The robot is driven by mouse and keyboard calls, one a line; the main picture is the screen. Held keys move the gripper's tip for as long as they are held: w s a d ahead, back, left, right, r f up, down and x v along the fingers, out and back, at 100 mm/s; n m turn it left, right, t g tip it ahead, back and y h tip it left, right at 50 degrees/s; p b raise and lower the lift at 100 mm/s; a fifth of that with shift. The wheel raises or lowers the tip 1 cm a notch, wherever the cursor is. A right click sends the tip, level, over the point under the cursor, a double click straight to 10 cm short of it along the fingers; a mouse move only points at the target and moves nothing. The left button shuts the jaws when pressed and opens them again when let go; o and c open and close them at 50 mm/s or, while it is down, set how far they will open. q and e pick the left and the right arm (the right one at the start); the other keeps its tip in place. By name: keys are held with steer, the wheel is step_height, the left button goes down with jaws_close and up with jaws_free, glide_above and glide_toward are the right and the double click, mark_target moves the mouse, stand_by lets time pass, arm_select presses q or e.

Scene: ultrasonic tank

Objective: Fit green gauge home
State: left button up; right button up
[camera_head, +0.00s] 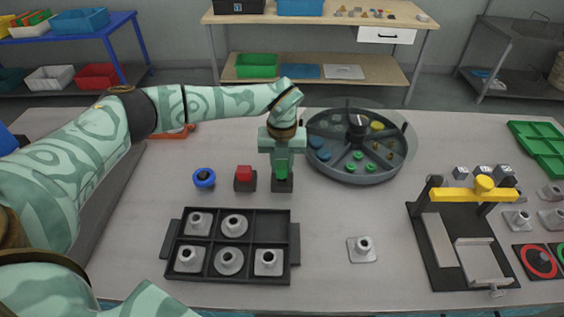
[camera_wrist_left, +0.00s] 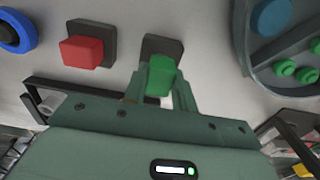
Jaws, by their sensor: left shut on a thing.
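The green gauge (camera_head: 283,174) is a small green block held upright between the fingers of my left gripper (camera_head: 282,170). In the left wrist view the green gauge (camera_wrist_left: 160,77) shows between the two fingers, with the gripper (camera_wrist_left: 161,92) shut on it. A dark square base (camera_head: 282,187) is directly below the gauge; it also shows in the left wrist view (camera_wrist_left: 162,43). The fingers and gauge hide part of the base, so I cannot tell whether the gauge is seated in it or just above. My right gripper is not in view.
A red block on a dark base (camera_head: 244,179) and a blue round piece (camera_head: 204,178) stand close to the left. A round divided tray (camera_head: 345,178) is to the right. A black rack (camera_head: 294,222) of flanged grey parts lies in front. A yellow-barred fixture (camera_head: 447,195) stands farther right.

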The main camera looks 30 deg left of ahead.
arm_select(q)
steer(key=shift+f, duration=0.85)
stand_by(0.4)
steer(key=shift+f+p, duration=0.15)
steer(key=shift+p, duration=0.25)
stand_by(3.3)
steer(key=o, duration=1.1)
steer(key=shift+c, duration=0.2)
step_height(320, 180, up, 16)
steer(key=p, duration=0.2)
